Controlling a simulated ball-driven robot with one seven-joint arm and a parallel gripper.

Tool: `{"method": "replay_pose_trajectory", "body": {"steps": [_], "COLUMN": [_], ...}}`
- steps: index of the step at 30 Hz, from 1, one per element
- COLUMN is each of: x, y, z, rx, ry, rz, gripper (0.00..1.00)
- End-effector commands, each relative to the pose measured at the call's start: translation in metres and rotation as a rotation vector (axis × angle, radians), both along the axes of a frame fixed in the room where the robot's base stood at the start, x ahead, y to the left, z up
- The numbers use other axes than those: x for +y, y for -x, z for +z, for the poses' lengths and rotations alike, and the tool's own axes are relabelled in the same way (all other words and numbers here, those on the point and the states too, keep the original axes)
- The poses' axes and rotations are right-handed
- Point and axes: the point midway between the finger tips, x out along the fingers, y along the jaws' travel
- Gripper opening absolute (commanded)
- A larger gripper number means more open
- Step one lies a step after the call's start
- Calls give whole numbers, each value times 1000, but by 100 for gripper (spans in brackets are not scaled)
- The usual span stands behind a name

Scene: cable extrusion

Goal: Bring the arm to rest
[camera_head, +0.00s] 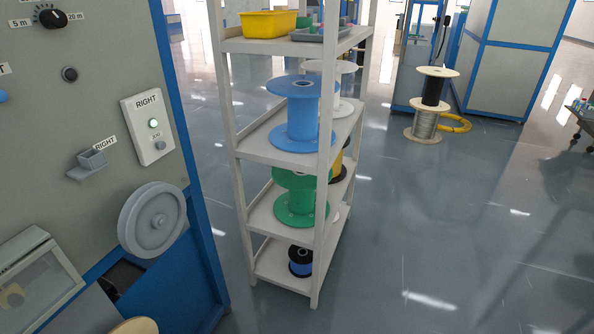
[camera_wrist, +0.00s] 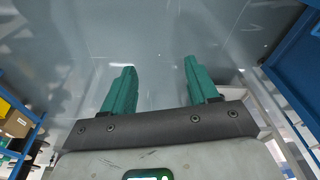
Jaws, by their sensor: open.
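My gripper (camera_wrist: 158,88) shows in the wrist view with its two green fingers wide apart. It is open and nothing is between the fingers. Behind the fingers is only the shiny grey-blue floor (camera_wrist: 150,30). My arm and gripper do not show in the head view.
A white shelf rack (camera_head: 236,150) with blue (camera_head: 300,125) and green (camera_head: 300,205) spools stands in the middle. A grey machine panel (camera_head: 90,60) with a grey wheel (camera_head: 152,221) is at left. Stacked spools (camera_head: 427,120) stand at the back.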

Motion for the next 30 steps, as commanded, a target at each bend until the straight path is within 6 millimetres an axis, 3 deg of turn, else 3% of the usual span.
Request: {"method": "replay_pose_trajectory", "body": {"steps": [3,4,18,24,30], "x": [-20,-22,-20,-19,-19], "y": [35,38,35,34,34], "z": [24,34,131,149,148], "rx": [80,90,86,86,86], "ry": [31,34,31,32,32], "rz": [85,98,99,101,101], "gripper": [59,59,59,59,59]}}
